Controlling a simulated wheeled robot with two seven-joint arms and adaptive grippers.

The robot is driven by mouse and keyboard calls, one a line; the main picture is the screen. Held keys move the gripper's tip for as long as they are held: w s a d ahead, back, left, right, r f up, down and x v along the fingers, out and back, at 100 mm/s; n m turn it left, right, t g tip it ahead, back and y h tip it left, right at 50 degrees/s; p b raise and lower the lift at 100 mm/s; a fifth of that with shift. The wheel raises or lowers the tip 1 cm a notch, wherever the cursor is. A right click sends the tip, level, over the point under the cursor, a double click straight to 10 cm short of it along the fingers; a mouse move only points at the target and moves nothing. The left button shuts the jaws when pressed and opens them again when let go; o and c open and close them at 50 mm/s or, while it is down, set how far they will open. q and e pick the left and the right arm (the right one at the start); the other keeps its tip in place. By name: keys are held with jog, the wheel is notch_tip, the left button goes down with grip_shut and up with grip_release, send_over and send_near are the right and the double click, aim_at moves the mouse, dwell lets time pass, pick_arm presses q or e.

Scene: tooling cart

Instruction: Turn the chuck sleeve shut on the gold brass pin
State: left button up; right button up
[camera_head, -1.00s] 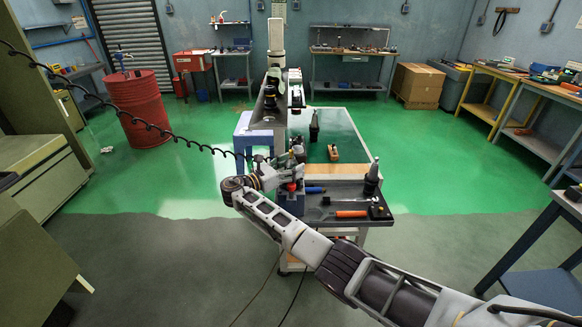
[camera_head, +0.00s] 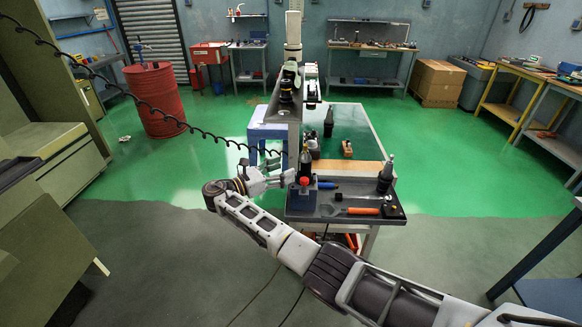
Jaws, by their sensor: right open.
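A dark upright tool holder (camera_head: 305,160), which looks like the chuck, stands over a blue block with a red part (camera_head: 304,181) at the cart's near left corner. The sleeve and the gold brass pin are too small to make out. My right gripper (camera_head: 281,179) is open and empty, just left of the holder and block, with its fingers pointing towards them. I cannot tell whether its tips touch anything. My left gripper is not in view.
The cart's dark tray (camera_head: 325,213) holds an orange-handled tool (camera_head: 362,211), a blue-handled tool (camera_head: 327,185) and another dark tool holder (camera_head: 386,176). A tall machine (camera_head: 288,95) rises behind. A coiled cable (camera_head: 150,119) hangs across the left.

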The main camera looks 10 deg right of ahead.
jog(key=shift+v, duration=1.2)
